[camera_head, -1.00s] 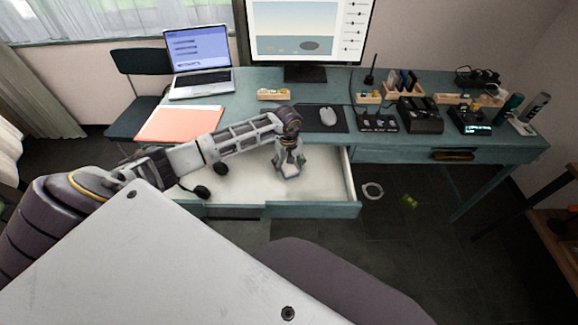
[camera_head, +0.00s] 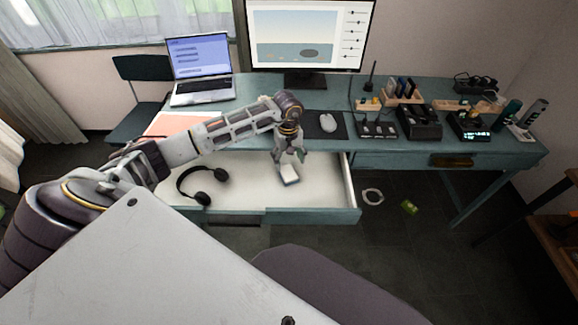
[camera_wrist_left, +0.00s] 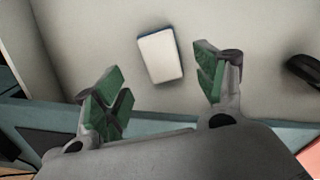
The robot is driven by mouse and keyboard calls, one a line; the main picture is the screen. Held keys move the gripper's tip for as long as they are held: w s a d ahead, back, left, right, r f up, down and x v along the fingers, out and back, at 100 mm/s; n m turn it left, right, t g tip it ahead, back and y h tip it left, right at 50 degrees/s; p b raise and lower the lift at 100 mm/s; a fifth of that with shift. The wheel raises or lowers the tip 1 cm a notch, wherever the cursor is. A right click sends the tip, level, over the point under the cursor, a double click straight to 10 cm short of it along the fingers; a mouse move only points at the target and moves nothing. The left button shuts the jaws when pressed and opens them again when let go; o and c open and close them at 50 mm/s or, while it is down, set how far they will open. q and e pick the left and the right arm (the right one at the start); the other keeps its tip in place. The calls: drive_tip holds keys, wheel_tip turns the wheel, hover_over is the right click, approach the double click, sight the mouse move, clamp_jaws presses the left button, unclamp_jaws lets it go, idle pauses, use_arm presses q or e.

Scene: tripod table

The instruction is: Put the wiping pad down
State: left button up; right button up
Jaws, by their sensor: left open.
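The wiping pad (camera_head: 289,174) is a small pale block with a dark edge. It lies on the white floor of the open desk drawer (camera_head: 251,196). My left gripper (camera_head: 290,157) is just above and behind it, pointing down into the drawer. In the left wrist view, the pad (camera_wrist_left: 160,56) lies flat beyond the gap between the two green fingertips of my left gripper (camera_wrist_left: 158,82). The fingers are wide apart and neither touches the pad there. My right gripper is not in view.
Black headphones (camera_head: 203,185) lie in the drawer left of the pad. A laptop (camera_head: 200,68), monitor (camera_head: 305,38), mouse (camera_head: 325,122) and several small organisers stand on the desk.

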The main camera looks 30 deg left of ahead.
use_arm(q)
drive_tip(key=shift+r, duration=2.35)
